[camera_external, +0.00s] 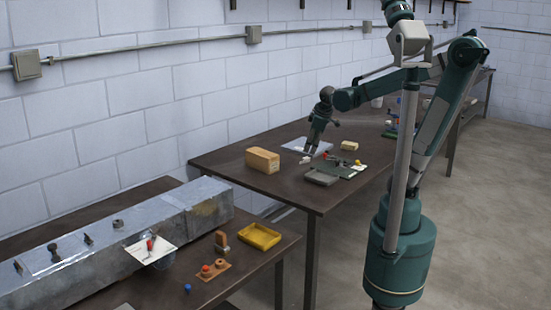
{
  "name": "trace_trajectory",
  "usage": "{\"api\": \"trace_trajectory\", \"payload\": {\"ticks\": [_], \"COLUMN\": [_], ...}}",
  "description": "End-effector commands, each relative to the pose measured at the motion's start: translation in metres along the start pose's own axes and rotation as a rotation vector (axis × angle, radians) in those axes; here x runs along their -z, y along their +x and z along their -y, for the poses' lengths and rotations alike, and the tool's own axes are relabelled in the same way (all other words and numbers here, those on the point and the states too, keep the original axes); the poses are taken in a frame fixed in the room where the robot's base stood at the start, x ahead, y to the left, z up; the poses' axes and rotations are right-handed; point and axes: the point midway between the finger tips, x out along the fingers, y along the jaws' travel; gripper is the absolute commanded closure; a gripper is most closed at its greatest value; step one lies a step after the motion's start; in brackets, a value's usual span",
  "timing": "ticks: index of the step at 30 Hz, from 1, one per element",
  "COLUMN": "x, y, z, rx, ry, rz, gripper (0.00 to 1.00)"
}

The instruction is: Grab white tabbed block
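A small white block (305,160), which may be the white tabbed block, shows at the rear table just below and slightly left of my gripper's tip. It is too small to make out a tab. My gripper (311,149) hangs from the dark green arm, pointing down over the rear table. The fingers are too small to tell whether they are open or shut, or whether they touch the block.
On the rear table (225,163), a tan block (262,160) stands left of my gripper. The front table carries a long metal duct (95,268) and a yellow tray (259,236).

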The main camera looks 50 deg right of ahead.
Motion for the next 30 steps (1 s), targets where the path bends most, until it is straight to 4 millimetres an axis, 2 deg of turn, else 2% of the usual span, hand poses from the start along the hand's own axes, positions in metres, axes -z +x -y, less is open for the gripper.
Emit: {"api": "trace_trajectory", "payload": {"ticks": [14, 30], "x": [0.026, 0.042], "y": [0.025, 0.071], "z": [-0.058, -0.116], "rx": [0.011, 0.065], "ry": [-0.248, -0.52], "rz": [0.13, 0.273], "gripper": [0.65, 0.65]}}
